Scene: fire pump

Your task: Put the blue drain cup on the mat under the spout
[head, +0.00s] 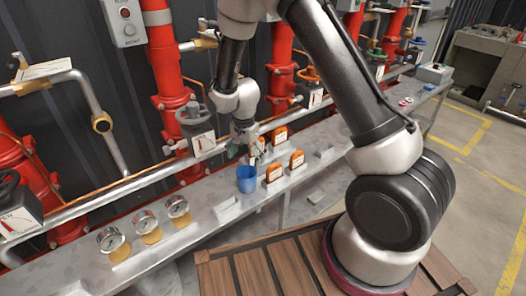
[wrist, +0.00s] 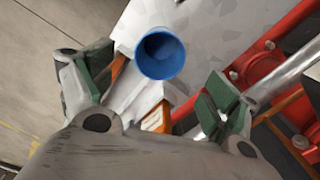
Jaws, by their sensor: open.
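The blue drain cup (head: 246,181) stands upright on the grey shelf, left of the orange-and-white tags. In the wrist view the cup (wrist: 161,54) shows its open mouth, ahead of my gripper and between the lines of its two fingers. My gripper (head: 243,148) is just behind and above the cup in the head view. In the wrist view my gripper (wrist: 155,88) has its green-padded fingers wide apart, with nothing held between them. I cannot pick out the mat or the spout with certainty.
The grey shelf (head: 195,212) runs below red pipes and valves. Orange-and-white tags (head: 274,176) stand close to the cup's right. Several round gauges (head: 145,221) lie to the left. A grey pipe (head: 100,115) bends down at the left. A wooden slatted surface (head: 240,272) is in front.

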